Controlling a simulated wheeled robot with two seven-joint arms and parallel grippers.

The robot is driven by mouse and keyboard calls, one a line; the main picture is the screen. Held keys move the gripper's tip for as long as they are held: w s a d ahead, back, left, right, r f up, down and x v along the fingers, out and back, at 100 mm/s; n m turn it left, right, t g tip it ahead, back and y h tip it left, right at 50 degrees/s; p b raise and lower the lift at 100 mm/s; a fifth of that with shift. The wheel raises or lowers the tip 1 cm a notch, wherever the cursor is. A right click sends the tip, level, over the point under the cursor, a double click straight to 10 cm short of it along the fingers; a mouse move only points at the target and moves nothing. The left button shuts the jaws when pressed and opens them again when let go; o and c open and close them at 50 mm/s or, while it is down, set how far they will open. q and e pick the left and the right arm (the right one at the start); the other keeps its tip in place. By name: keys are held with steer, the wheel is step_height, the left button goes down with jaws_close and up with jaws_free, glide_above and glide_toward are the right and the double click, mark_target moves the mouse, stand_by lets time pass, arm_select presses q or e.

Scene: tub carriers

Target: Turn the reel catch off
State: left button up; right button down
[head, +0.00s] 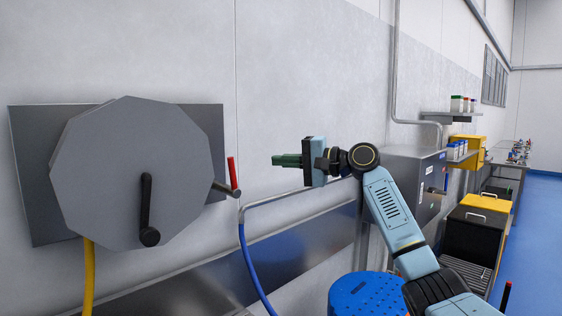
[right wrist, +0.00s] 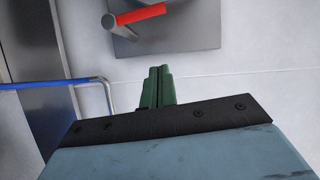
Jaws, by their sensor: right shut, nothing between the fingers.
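The reel (head: 125,165) is a grey many-sided disc on a dark plate on the wall at the left of the head view, with a black crank (head: 147,205) on its face. The reel catch (head: 233,174) is a red-tipped lever on a grey peg at the reel's right side. In the head view its red part stands nearly upright. The catch also shows at the top of the right wrist view (right wrist: 141,14), ahead of the fingers. My right gripper (head: 275,160) is shut and empty, its green fingers pointing left toward the catch, apart from it. My left gripper is out of view.
A yellow hose (head: 89,275) hangs below the reel. A grey pipe with a blue hose (head: 250,268) runs along the wall under my right gripper. A blue perforated round top (head: 365,294) is at the bottom. A grey wall box (head: 405,180) stands behind my right arm.

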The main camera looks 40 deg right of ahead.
steer(key=w+a+p, duration=0.2)
steer(key=w+a, duration=0.3)
steer(key=a, duration=0.2)
steer(key=shift+a+f+p, duration=0.15)
steer(key=shift+f+p, duration=0.2)
steer(key=shift+f, duration=0.1)
